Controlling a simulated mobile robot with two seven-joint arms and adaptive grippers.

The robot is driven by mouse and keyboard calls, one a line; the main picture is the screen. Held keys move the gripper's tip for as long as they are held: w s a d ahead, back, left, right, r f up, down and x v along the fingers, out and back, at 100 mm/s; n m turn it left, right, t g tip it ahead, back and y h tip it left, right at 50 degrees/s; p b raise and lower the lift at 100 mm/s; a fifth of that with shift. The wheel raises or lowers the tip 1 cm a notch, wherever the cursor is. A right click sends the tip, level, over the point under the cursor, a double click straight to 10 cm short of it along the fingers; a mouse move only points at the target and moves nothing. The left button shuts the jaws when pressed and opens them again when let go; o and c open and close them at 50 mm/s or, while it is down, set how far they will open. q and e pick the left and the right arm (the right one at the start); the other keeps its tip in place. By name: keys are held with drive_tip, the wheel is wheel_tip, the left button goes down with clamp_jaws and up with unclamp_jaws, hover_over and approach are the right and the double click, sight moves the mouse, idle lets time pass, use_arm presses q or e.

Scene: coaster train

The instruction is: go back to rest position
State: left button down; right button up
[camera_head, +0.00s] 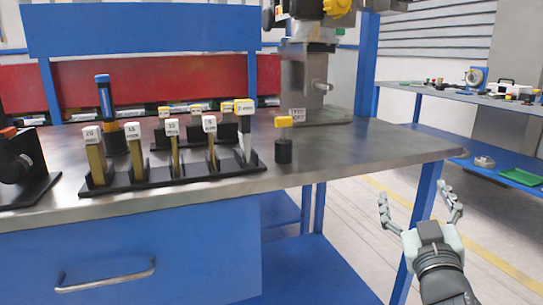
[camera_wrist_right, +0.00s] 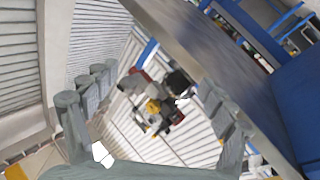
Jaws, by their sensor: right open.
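My right gripper (camera_head: 422,207) is open and empty at the lower right of the head view. It is in front of the bench's right end, over the floor and apart from everything. In the right wrist view its spread fingers (camera_wrist_right: 150,110) show with nothing between them. My left gripper is in neither view.
The metal workbench (camera_head: 350,160) has a blue drawer (camera_head: 130,245) below. On it stand a black rack (camera_head: 185,177) of labelled pieces, a small black cylinder with a yellow top (camera_head: 284,150) and a machine column (camera_head: 308,80). Another bench (camera_head: 450,95) is at right; floor between is free.

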drive_tip(key=s+f+m+g, duration=0.1)
drive_tip(key=s+f+g, duration=0.35)
drive_tip(key=f, duration=0.45)
drive_tip(key=s+f+g, duration=0.3)
drive_tip(key=s+f, duration=0.2)
drive_tip(key=f, duration=0.4)
drive_tip(key=s+a+f+n+g+y, duration=0.1)
drive_tip(key=s+a+f+g+y, duration=0.15)
drive_tip(key=s+f, duration=0.45)
drive_tip(key=s+a+f+g+y, duration=0.1)
drive_tip(key=s+f+g, duration=0.4)
drive_tip(key=s, duration=0.4)
use_arm(q)
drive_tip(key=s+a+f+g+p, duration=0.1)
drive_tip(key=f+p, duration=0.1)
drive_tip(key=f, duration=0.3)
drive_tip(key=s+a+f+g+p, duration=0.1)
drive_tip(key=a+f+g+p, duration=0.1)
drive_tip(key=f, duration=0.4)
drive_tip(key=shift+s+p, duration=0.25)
drive_tip(key=shift+p, duration=0.45)
use_arm(e)
drive_tip(key=s+d+f+g, duration=0.1)
drive_tip(key=d+f+g, duration=0.1)
drive_tip(key=f, duration=0.9)
drive_tip(key=shift+s+d+f+h, duration=0.35)
drive_tip(key=shift+s+d+h, duration=0.05)
drive_tip(key=shift+d+h, duration=0.1)
